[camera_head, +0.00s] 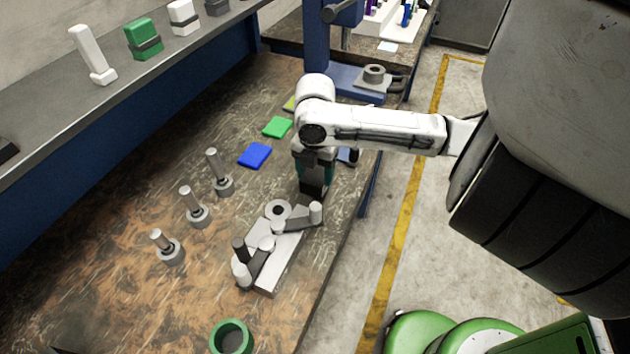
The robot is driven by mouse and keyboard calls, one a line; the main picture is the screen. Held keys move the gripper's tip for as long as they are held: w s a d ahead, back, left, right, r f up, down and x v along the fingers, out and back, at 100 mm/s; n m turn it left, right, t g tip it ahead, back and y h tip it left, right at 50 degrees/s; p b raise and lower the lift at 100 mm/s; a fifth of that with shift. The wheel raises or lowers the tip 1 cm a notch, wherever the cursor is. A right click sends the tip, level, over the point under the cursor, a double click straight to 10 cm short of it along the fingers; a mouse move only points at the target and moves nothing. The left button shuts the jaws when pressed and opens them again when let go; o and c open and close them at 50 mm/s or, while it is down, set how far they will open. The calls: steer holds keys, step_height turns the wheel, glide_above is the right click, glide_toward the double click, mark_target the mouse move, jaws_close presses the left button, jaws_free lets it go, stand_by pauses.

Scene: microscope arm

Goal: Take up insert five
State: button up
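Three grey pins in collar-like bases stand in a row on the worn workbench: a far one (222,184), a middle one (197,213) and a near one (170,252). I cannot read any number, so I cannot tell which piece is insert five. A grey assembly (281,262) with a ring, links and short posts lies to the right of the row. My gripper (313,190) points down just behind this assembly, by its far right end. Its fingertips look dark; whether they are apart or hold something cannot be made out.
A blue tile (254,155) and a green tile (277,127) lie flat left of my arm. A green ring-shaped cup (231,338) stands at the near edge. A shelf (110,100) with several blocks runs along the left. A blue stand (331,50) rises behind.

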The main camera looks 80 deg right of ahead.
jaws_close()
stand_by(0.3)
steer(key=shift+r, duration=0.15)
